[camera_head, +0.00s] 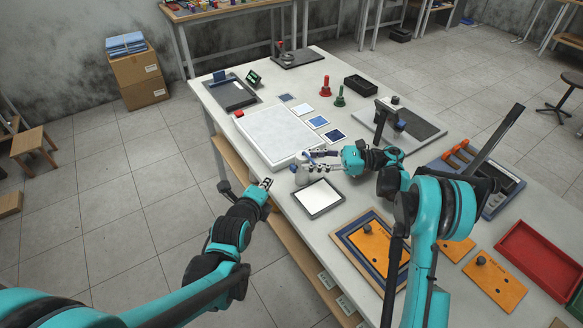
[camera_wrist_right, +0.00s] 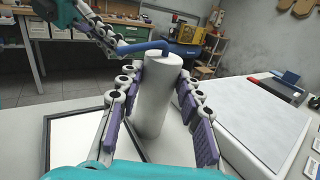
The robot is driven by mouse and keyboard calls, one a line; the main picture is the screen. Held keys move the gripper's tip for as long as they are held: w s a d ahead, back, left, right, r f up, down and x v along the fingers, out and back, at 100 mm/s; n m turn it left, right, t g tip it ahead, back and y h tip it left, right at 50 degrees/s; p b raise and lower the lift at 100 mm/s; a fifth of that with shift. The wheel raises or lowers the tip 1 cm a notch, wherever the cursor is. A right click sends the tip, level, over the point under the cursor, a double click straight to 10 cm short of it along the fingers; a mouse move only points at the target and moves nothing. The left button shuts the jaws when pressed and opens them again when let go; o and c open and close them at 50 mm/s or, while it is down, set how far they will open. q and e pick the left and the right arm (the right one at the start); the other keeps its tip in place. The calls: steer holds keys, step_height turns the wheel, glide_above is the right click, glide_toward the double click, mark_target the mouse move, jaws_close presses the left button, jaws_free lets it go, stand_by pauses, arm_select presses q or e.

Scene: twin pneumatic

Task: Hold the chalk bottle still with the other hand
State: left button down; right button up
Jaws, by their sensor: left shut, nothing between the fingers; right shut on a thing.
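The chalk bottle (camera_wrist_right: 158,95) is a plain pale grey cylinder, upright between the purple-padded fingers of my right gripper (camera_wrist_right: 160,110) in the right wrist view. A bent blue piece (camera_wrist_right: 140,46) lies at its top; I cannot tell whether it is part of the bottle. In the head view my right gripper (camera_head: 304,162) is shut on the bottle (camera_head: 302,177) near the table's left edge, and hides part of it. My left gripper (camera_head: 266,184) is shut and empty, left of the bottle and apart from it, near the table edge. It also shows at upper left in the wrist view (camera_wrist_right: 112,42).
A white board (camera_head: 275,135) lies behind the bottle and a dark-framed white panel (camera_head: 319,197) in front of it. Red (camera_head: 325,87) and green (camera_head: 340,97) bells stand further back. Orange plates (camera_head: 375,245) and a red tray (camera_head: 540,258) lie at the near right.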

steer(key=o, duration=1.3)
